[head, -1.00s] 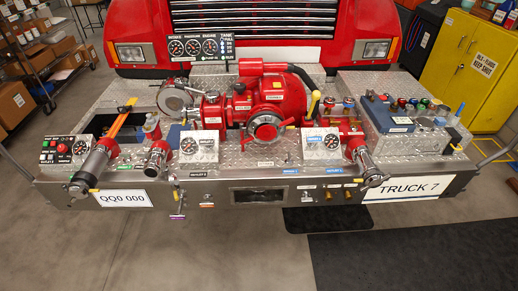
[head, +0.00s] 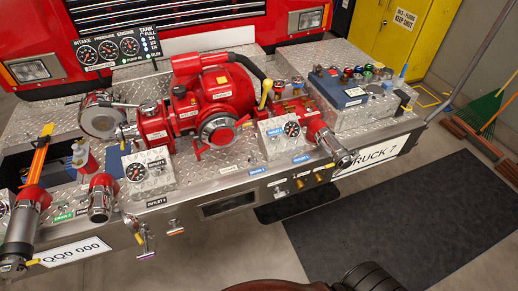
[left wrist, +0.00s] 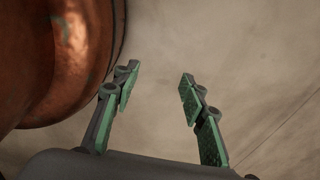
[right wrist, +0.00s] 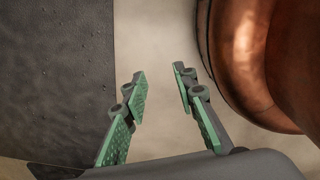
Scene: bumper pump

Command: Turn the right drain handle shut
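The pump panel's front face (head: 225,190) crosses the head view. Along it are small pull handles: one with a purple grip (head: 146,254), one with an orange grip (head: 175,230), and brass fittings (head: 299,184) further right. I cannot read which is the right drain handle or tell whether it is open. Neither gripper shows in the head view. My left gripper (left wrist: 158,78) is open and empty, above bare floor in the left wrist view. My right gripper (right wrist: 160,75) is open and empty, above floor beside a dark mat in the right wrist view.
Capped outlets (head: 340,156) stick out from the panel front. A red pump (head: 215,100) stands on the diamond-plate deck. A dark mat (head: 390,220) lies on the floor at the right. A yellow cabinet (head: 395,30) stands behind, and brooms (head: 490,110) are at the far right.

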